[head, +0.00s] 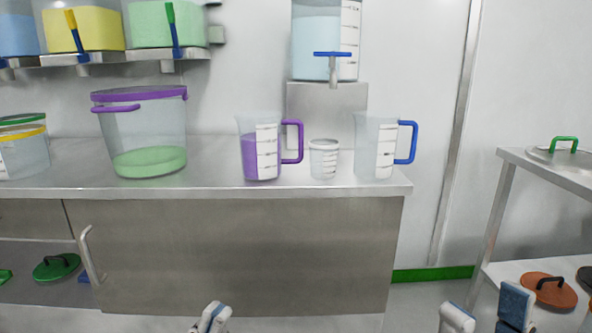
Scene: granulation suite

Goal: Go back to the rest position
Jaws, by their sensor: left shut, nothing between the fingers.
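My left gripper (211,318) shows at the bottom edge of the head view, in front of the steel cabinet. Its fingers are together and it holds nothing. My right gripper (486,312) is at the bottom right, over the floor, with its two fingers spread apart and nothing seen between them. Only the tips of both grippers are in view; the rest of my arms is out of the picture.
On the steel counter (220,187) stand a purple-rimmed bucket (140,130), a jug of purple liquid (249,150), a small beaker (323,160) and a blue-handled jug (367,150). A shelf rack (505,185) with lids stands right. Floor between is clear.

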